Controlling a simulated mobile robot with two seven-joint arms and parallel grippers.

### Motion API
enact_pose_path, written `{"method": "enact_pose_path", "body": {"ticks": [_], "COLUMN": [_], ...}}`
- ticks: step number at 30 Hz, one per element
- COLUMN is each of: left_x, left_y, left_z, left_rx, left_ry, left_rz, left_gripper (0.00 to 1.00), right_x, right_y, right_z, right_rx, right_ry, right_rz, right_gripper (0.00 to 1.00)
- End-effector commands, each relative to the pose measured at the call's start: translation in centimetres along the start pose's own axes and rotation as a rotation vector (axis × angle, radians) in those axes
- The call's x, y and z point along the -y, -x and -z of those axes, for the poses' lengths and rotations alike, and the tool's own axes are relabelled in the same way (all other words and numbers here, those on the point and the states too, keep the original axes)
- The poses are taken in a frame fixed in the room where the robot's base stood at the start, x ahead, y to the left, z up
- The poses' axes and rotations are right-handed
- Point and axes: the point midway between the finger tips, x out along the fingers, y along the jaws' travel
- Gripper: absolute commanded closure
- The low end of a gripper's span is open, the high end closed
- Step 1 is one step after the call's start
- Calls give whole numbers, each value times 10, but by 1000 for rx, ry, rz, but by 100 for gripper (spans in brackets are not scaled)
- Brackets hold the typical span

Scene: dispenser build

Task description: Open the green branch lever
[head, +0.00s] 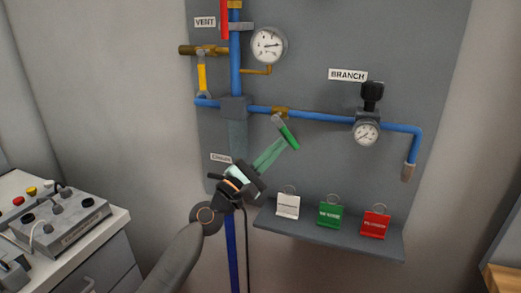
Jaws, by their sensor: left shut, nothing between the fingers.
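The green branch lever (287,134) hangs slanting down to the right below a brass valve (280,111) on the horizontal blue pipe. My left gripper (283,143) comes up from below with its pale green fingers shut and empty. Its fingertips are beside the lever's lower left side; I cannot tell whether they touch it. My right gripper is not in view.
A grey panel carries blue pipes, a yellow lever (202,77), an upper gauge (268,45) and a regulator with a gauge (367,133). Below, a shelf (330,238) holds white, green and red tags. A control box (62,222) stands on the left cabinet.

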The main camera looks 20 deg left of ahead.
Motion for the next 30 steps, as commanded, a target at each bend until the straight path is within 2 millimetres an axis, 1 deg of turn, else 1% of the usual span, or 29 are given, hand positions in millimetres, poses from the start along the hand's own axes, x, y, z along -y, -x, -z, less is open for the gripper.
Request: {"method": "enact_pose_path", "body": {"ticks": [1,3,9,17,30], "left_x": [3,3,4,4,3], "left_y": [0,-2,-7,-12,-22], "left_z": [-1,-3,-11,-19,-33], "left_rx": [4,4,3,3,3], "left_ry": [43,99,249,377,363], "left_rz": [-28,-64,-163,-250,-242], "left_gripper": [100,100,100,100,100], "right_x": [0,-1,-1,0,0], "right_y": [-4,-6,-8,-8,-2], "right_z": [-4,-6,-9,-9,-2], "right_rx": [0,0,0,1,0], "right_ry": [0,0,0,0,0], "right_rz": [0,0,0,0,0], "right_gripper": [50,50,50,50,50]}}
